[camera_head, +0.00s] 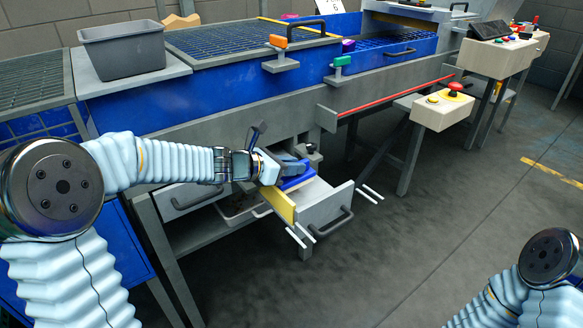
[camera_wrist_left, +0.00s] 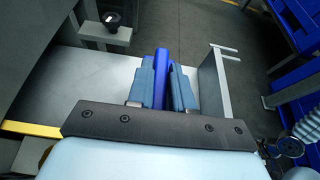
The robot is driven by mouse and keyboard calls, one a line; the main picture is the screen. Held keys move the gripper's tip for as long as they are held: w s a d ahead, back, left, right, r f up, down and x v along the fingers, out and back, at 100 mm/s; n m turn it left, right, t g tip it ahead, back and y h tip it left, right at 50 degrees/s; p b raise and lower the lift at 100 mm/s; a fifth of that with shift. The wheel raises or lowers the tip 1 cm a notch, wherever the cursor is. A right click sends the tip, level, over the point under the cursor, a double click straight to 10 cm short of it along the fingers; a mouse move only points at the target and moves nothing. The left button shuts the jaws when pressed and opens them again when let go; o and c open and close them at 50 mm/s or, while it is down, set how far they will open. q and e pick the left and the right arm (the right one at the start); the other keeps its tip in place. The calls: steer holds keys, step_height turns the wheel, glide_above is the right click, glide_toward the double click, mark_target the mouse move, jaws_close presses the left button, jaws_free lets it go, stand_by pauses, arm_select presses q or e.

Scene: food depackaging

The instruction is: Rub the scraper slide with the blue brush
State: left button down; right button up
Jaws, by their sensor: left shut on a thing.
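My left gripper (camera_head: 292,168) reaches in from the left and is shut on the blue brush (camera_head: 298,183). In the left wrist view, the blue brush (camera_wrist_left: 162,62) stands between the two blue-grey fingers (camera_wrist_left: 163,85). The grey scraper slide (camera_head: 318,196) sticks out of the machine's lower front and has a yellow edge (camera_head: 279,205). In the left wrist view, the slide (camera_wrist_left: 50,90) lies under the gripper. The brush is over the slide; its contact with the surface is hidden. My right gripper is out of view; only part of my right arm shows at lower right.
A black-handled panel (camera_head: 335,218) closes the slide's outer end, with thin white rods beside it. A grey bin (camera_head: 123,52) stands on the machine's top left. The floor at right is clear.

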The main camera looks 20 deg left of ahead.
arm_select(q)
steer(key=shift+r+p, duration=0.65)
steer(key=shift+r, duration=0.6)
steer(key=shift+r+p, duration=1.2)
steer(key=shift+r, duration=0.35)
steer(key=shift+f, duration=0.1)
